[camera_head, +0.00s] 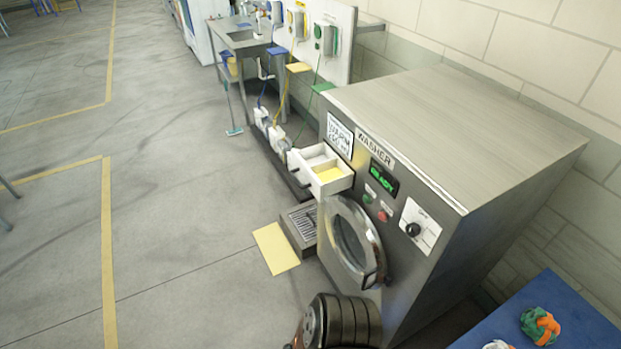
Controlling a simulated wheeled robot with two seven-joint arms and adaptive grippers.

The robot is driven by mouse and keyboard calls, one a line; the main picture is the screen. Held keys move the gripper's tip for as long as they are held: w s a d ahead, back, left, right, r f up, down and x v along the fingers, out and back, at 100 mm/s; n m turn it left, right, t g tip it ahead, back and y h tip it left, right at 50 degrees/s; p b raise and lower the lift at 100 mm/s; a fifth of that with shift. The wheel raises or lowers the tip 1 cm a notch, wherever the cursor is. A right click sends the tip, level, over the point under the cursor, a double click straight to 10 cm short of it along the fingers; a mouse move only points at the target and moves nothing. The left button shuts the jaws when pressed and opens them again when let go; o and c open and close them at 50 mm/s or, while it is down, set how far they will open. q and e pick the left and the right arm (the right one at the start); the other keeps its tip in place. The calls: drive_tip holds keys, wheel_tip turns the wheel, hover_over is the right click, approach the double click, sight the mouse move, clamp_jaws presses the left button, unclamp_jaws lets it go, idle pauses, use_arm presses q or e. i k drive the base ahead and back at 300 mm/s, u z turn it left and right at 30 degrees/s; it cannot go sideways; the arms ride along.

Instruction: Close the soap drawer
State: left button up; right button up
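The soap drawer (322,171) is a white, compartmented tray at the upper left of the washer's front. It is pulled out and open, and one compartment shows yellow inside. The washer (400,178) is a grey metal box with a "READY" display (383,180) to the right of the drawer. Its round door (353,240) is below the drawer. Neither of my grippers can be made out in this view, and nothing is seen touching the drawer.
A grated drain step (301,228) and a yellow floor mat (276,248) lie before the washer. A blue surface (575,312) with an orange-green bundle (540,325) is at lower right. Dispensers and hoses line the wall behind.

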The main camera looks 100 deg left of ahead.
sight(323, 172)
drive_tip(key=u, duration=3.2)
